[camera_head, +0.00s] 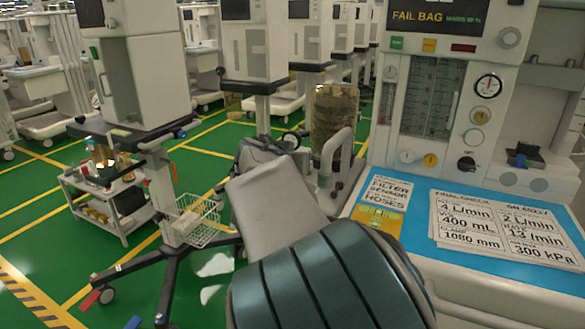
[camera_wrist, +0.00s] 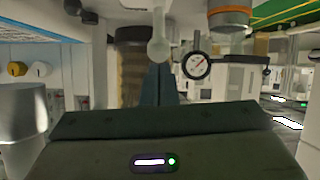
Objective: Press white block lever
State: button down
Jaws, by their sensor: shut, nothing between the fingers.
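In the wrist view a white rod with a rounded knob (camera_wrist: 158,49) hangs in front of my gripper (camera_wrist: 157,70). It may be the white block lever, but I cannot tell for sure. My gripper's dark fingers are together and empty. Their tips lie just below the knob in the picture; whether they touch it is unclear. In the head view a white curved handle or tube (camera_head: 327,152) stands beside a clear brownish canister (camera_head: 336,112) on the near machine. My own arm hides my gripper's fingertips there.
The near machine has a blue worktop (camera_head: 420,225) with printed cards and a panel with a gauge (camera_head: 489,85). Another round gauge (camera_wrist: 197,65) is right of the knob in the wrist view. A cart with a wire basket (camera_head: 200,225) stands left. Green floor (camera_head: 60,225) is open between carts.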

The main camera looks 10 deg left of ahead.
jog(key=shift+w+f+b, duration=0.4)
jog(key=shift+w+f, duration=0.05)
jog(key=shift+w, duration=0.15)
jog(key=shift+w+r+p, duration=0.2)
jog(key=shift+r+p, duration=0.1)
jog(key=shift+r, duration=0.1)
jog(key=w+r+p+v, duration=0.1)
jog(key=r+v, duration=0.1)
jog(key=v, duration=0.7)
dwell(0.3)
